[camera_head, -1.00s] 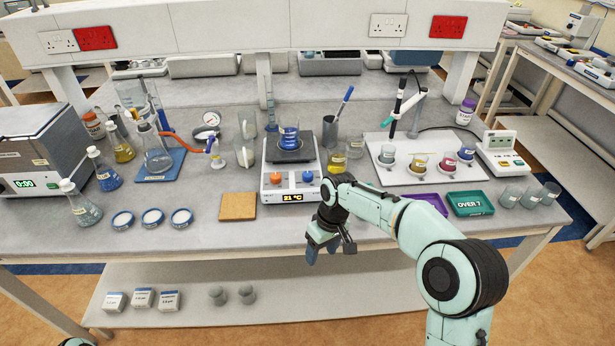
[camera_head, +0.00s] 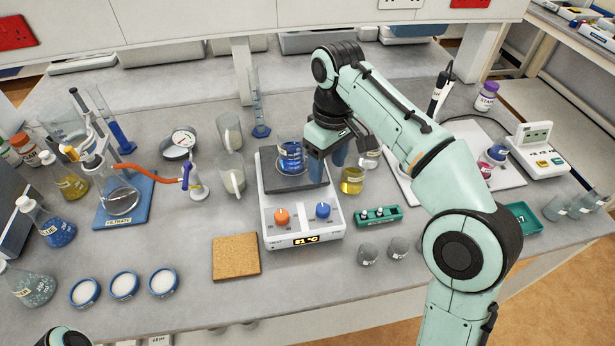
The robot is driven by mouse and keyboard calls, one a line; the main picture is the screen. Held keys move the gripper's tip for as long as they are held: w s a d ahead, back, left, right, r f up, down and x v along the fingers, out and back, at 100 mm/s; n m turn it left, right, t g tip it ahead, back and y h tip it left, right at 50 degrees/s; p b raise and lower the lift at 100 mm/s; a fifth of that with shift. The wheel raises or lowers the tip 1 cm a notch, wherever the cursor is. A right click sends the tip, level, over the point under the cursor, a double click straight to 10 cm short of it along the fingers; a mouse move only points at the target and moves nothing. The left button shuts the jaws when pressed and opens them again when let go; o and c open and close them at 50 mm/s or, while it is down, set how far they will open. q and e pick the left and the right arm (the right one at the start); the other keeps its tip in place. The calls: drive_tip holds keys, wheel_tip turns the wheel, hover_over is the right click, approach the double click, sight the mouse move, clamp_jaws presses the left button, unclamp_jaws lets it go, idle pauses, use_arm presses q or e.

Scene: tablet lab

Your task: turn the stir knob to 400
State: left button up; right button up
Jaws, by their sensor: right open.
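The white hotplate stirrer (camera_head: 275,190) stands mid-bench. Its front panel has an orange knob (camera_head: 282,216) on the left and a blue knob (camera_head: 322,210) on the right, both unobstructed. A beaker of blue liquid (camera_head: 290,157) stands on the dark top plate. My right gripper (camera_head: 328,167) is open and points down, with its fingers beside the beaker's right side, behind the blue knob. I cannot tell whether it touches anything. My left gripper is out of view.
A yellow-filled beaker (camera_head: 352,181) is close to the right gripper. A green rack (camera_head: 378,215) and two grey stoppers or weights (camera_head: 369,254) lie right of the hotplate. A cork mat (camera_head: 236,257) lies to its left. Bench in front of the cork mat is clear.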

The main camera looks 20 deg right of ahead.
sight(323, 208)
drive_tip(key=f+b, duration=0.1)
drive_tip(key=f, duration=0.3)
drive_tip(key=f+b, duration=0.1)
drive_tip(key=f, duration=0.2)
drive_tip(key=f+b, duration=0.1)
drive_tip(key=f, duration=0.3)
drive_tip(key=shift+s+a+f+b, duration=0.2)
drive_tip(key=shift+s+f+b, duration=0.15)
drive_tip(key=shift+b, duration=0.05)
drive_tip(key=shift+f, duration=0.75)
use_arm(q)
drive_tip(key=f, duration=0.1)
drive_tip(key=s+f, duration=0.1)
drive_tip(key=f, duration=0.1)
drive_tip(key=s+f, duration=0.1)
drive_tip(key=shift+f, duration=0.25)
use_arm(e)
drive_tip(key=c, duration=1.1)
drive_tip(key=shift+o, duration=0.3)
